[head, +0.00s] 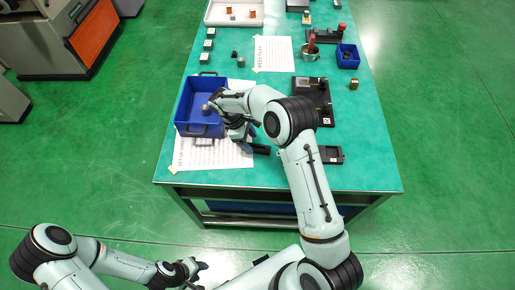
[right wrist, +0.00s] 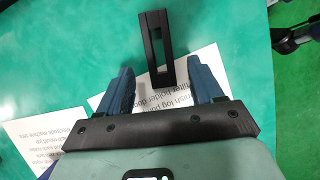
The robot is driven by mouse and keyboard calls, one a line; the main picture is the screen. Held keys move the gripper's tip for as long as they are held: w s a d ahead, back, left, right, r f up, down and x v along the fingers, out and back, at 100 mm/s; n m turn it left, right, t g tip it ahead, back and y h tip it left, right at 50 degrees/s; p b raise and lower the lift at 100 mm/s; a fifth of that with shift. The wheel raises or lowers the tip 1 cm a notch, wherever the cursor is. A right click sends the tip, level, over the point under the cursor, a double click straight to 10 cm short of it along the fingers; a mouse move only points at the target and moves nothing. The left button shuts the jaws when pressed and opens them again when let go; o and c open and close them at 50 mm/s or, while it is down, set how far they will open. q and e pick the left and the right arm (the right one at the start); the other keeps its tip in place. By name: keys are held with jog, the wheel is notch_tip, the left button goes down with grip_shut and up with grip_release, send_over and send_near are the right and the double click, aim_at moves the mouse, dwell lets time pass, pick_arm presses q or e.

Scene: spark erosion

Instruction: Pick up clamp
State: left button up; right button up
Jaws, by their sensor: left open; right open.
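The clamp appears to be the black slotted piece (right wrist: 152,62) at the top middle of the right wrist view. In the head view a small black piece (head: 261,150) beside my right gripper looks like the same thing, partly hidden. My right gripper (head: 243,135) is over the paper's right part. In the right wrist view its blue fingers (right wrist: 164,84) are spread, with the slotted piece between and beyond their tips. My left gripper (head: 199,272) is open and empty, low in front of the table.
A blue bin (head: 187,113) stands left of my right gripper, on a printed sheet (head: 190,160). A black fixture (head: 325,120) and a flat black holder (head: 331,155) lie to the right. The table's front right corner is clear.

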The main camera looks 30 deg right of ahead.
jog(key=x, duration=0.2)
jog(key=shift+s+f, duration=0.1)
jog(key=shift+f, duration=0.15)
grip_shut()
jog(key=shift+r, duration=0.1)
